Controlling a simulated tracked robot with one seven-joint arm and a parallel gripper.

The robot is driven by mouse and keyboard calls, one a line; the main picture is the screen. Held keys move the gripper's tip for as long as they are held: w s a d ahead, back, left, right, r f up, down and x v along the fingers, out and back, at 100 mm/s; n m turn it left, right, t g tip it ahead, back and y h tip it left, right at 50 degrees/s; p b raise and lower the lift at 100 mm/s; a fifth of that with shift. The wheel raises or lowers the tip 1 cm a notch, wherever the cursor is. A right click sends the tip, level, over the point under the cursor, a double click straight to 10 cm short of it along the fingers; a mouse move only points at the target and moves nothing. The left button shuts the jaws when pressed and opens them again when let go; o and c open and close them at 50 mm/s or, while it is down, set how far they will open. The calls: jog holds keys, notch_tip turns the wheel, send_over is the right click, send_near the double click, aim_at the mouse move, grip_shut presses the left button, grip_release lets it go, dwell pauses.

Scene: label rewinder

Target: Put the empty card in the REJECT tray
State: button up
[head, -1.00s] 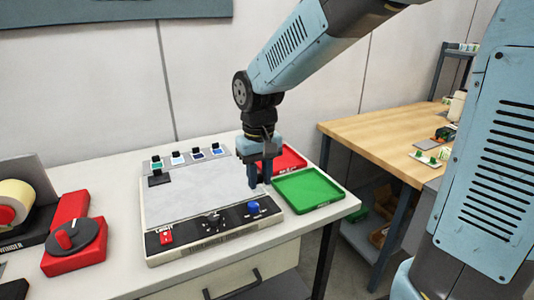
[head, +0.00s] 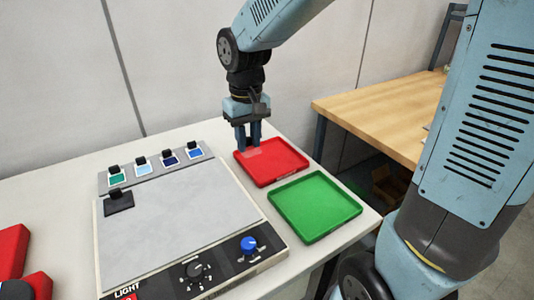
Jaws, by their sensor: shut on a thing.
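My gripper (head: 248,148) points down over the back left part of the red tray (head: 282,174). It is shut on a small pale, see-through card (head: 254,153), of which only a little shows below the fingertips. The card is over the red tray; I cannot tell whether it touches the tray floor. The green tray (head: 318,205) lies in front and to the right of the red one and looks empty. No REJECT lettering is readable on either tray.
Left of the trays is the light panel (head: 180,220), with knobs along its front. Several coloured samples with black clips (head: 170,159) line its back edge. A black clip (head: 118,201) sits on its left. A wooden table (head: 385,120) stands at right.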

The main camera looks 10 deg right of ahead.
jog(key=w+d+f, duration=0.4)
jog(key=w, duration=0.3)
send_over(270, 161)
notch_tip(270, 161, down, 5)
jog(key=shift+s+a+f, duration=0.1)
jog(key=shift+s+a, duration=0.05)
jog(key=shift+w+d+f, duration=0.2)
jog(key=shift+f, duration=1.6)
jog(key=shift+f, duration=0.15)
jog(key=o, duration=0.8)
